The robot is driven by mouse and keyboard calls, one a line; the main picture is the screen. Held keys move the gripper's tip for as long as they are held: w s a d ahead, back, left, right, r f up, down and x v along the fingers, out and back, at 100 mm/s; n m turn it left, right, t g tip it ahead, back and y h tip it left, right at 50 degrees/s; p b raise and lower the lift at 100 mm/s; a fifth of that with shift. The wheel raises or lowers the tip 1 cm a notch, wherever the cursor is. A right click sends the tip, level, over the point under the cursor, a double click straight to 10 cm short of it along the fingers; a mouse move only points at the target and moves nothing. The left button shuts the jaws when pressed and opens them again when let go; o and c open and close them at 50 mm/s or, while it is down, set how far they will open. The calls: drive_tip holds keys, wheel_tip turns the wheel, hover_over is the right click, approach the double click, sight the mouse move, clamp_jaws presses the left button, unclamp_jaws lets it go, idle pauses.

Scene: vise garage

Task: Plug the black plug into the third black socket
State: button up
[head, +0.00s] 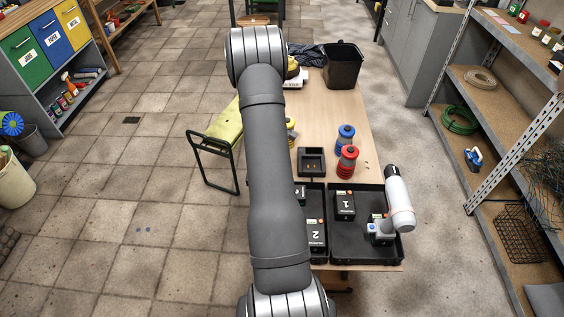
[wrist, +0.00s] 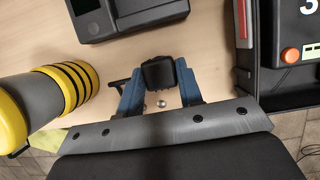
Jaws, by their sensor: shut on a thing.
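In the wrist view my gripper (wrist: 160,76) has blue fingers shut on a small black block (wrist: 163,72), which looks like the plug. Wood tabletop shows around and beyond it, and its height above the table cannot be told. A black box marked 3 (wrist: 306,28) with an orange button sits at the right edge of the wrist view, apart from the gripper. In the head view, black boxes marked 1 (head: 345,204) and 2 (head: 316,236) sit in black trays. I cannot make out socket openings. My arm hides the gripper and plug in the head view.
A black charger-like block (head: 311,161) stands behind the black tray (head: 378,255), near red (head: 347,163) and blue (head: 345,138) ribbed cylinders. A yellow-and-grey cylinder (wrist: 45,103) is left of my gripper. A black bin (head: 343,66) stands farther back.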

wheel_tip(320, 180, up, 3)
drive_tip(key=shift+r, duration=0.1)
drive_tip(key=s+d+r, duration=0.5)
drive_tip(key=d+r, duration=0.1)
drive_tip(key=d, duration=0.4)
drive_tip(key=shift+s+d+r, duration=0.2)
drive_tip(key=shift+s+r, duration=0.05)
drive_tip(key=w+a+n+t, duration=0.1)
drive_tip(key=a+n, duration=0.2)
drive_tip(key=w+a+f+n+t+y, duration=0.1)
drive_tip(key=a+n, duration=0.2)
drive_tip(key=a, duration=0.1)
drive_tip(key=w+a+f+n+t, duration=0.1)
drive_tip(key=a+n, duration=0.2)
drive_tip(key=shift+w+a+f, duration=0.1)
drive_tip(key=shift+w+a, duration=0.25)
drive_tip(key=w+a+n+t+y, duration=0.1)
drive_tip(key=w+a+n+y, duration=0.1)
drive_tip(key=a+n, duration=0.6)
drive_tip(key=shift+a+f+n+y, duration=0.35)
drive_tip(key=shift+a+y, duration=0.35)
drive_tip(key=shift+a, duration=0.15)
drive_tip(key=shift+w, duration=0.1)
drive_tip(key=shift+f, duration=2.9)
drive_tip(key=shift+f, duration=0.55)
